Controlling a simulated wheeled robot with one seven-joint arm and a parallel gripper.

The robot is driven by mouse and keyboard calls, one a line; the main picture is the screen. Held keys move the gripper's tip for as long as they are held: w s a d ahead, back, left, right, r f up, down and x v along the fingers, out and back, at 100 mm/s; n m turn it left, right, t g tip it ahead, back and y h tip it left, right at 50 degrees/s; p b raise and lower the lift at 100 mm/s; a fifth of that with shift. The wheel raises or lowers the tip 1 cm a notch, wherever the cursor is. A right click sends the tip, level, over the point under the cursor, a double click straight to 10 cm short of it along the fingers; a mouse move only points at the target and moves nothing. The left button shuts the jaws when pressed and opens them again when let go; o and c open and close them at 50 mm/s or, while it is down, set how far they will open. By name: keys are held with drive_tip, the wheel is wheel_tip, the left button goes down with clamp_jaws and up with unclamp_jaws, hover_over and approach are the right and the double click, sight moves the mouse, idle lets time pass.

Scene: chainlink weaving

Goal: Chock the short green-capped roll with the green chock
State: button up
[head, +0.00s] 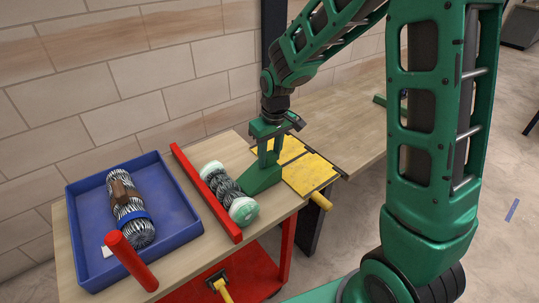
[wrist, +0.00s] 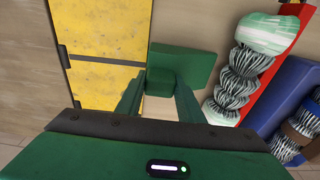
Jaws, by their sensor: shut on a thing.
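The short roll (head: 227,190) is a grey and white wire mesh roll with pale green caps, lying on the wooden bench against or close to a red bar (head: 207,193). It also shows in the wrist view (wrist: 238,80). The green chock (head: 262,180) is a wedge at the roll's right side, its thin end toward the roll. My gripper (head: 268,155) points down and is shut on the chock, at or just above the bench. In the wrist view the chock (wrist: 187,63) lies beside the roll with a small gap; contact further down cannot be told.
A blue tray (head: 187,222) on the left holds a longer mesh roll (head: 130,207) with a brown strap and blue band. A red cylinder (head: 131,262) stands at the bench's front. Yellow plates (head: 310,173) lie right of the chock.

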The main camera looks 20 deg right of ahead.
drive_tip(key=shift+s+a, duration=0.25)
drive_tip(key=shift+a, duration=0.6)
drive_tip(key=o, duration=1.4)
drive_tip(key=r, duration=0.7)
drive_tip(key=s+r, duration=0.1)
drive_tip(key=r, duration=0.2)
drive_tip(key=shift+d+r, duration=0.25)
drive_tip(key=shift+r, duration=0.1)
